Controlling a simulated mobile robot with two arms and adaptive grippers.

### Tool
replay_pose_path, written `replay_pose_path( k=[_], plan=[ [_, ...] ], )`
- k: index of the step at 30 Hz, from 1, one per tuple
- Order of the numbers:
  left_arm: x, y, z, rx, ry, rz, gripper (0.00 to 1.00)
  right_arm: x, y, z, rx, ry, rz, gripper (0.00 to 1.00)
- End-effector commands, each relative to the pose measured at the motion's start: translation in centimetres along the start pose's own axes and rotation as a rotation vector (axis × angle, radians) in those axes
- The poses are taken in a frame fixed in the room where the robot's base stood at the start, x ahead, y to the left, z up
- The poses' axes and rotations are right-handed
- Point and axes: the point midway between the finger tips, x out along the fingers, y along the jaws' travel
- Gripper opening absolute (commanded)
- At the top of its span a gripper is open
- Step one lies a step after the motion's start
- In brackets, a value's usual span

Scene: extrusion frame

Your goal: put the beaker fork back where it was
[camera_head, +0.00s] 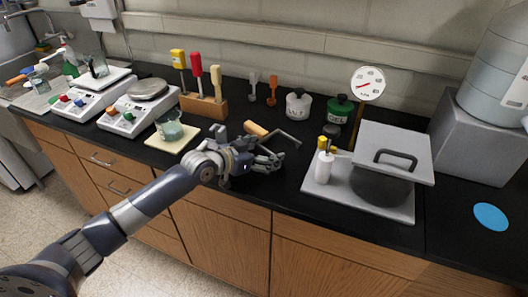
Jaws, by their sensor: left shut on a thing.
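The tool I take as the beaker fork (256,129) has a tan handle and a bent grey metal rod pointing right. It is over the black counter, in the middle of the head view. My left gripper (266,157) reaches in from the left, low over the counter's front part, and is shut on the fork. Its fingers and wrist hide the grip, and I cannot tell whether the fork touches the counter. My right gripper is not in view.
Behind stands a wooden rack (204,108) with coloured-handled tools. A beaker (169,127) sits on a pale pad to the left, near two balances (139,107). A blue disc (491,218) lies far right.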

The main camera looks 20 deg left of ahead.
Motion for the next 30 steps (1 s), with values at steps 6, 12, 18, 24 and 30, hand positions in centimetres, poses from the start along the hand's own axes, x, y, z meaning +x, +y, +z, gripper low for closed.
replay_pose_path(
  k=[6, 12, 18, 24, 30],
  plan=[
    [0.3, 0.5, 1.8, -0.013, -0.029, 0.008, 1.0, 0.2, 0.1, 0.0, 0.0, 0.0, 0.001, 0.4],
    [0.3, 0.5, 1.8, -0.014, -0.03, 0.008, 1.0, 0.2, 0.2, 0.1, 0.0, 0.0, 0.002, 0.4],
    [-0.2, 0.5, 1.9, -0.015, -0.031, 0.008, 1.0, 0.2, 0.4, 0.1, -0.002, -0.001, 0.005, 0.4],
    [-3.1, 0.3, 1.6, -0.007, -0.027, 0.004, 1.0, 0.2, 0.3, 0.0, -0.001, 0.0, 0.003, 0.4],
    [-7.2, 0.3, 0.9, -0.002, -0.016, 0.001, 1.0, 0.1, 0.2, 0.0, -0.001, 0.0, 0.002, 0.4]
  ],
)
